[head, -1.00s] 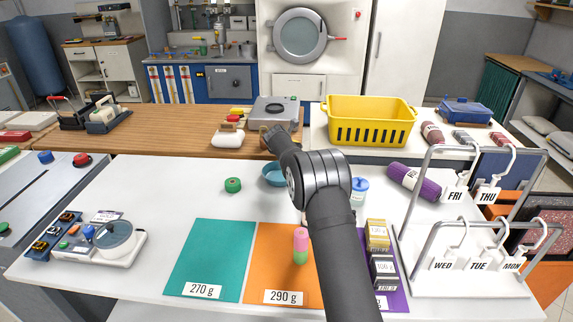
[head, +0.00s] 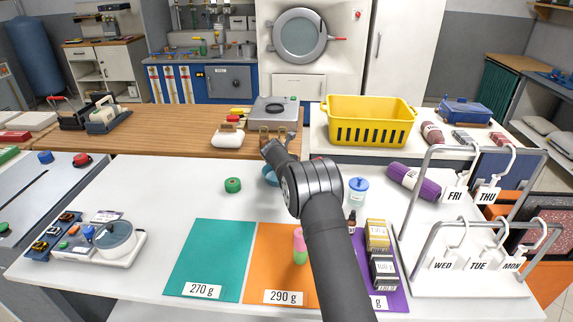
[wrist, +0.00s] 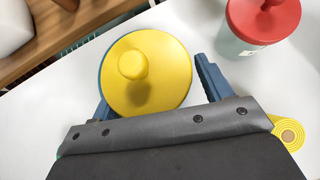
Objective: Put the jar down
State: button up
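In the wrist view, a jar with a round yellow lid and knob (wrist: 146,72) is between the two blue fingers of my gripper (wrist: 155,95). A thin teal edge of its body shows under the lid. White table shows between the lid and the right finger, so my gripper looks open around the jar; the left finger is partly covered by the lid. In the head view, part of a teal body (head: 269,175) shows on the white table below my gripper (head: 270,152); its lid is hidden by my arm.
A red-lidded jar (wrist: 258,30) stands close on the right in the wrist view, with a yellow roll (wrist: 289,135) below it. In the head view, a green roll (head: 233,185) lies left and a blue-lidded jar (head: 358,190) stands right.

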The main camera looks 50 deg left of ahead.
jog(key=shift+o, duration=0.6)
jog(key=shift+r, duration=0.1)
jog(key=shift+r, duration=0.25)
jog(key=v, duration=1.2)
jog(key=shift+f, duration=0.15)
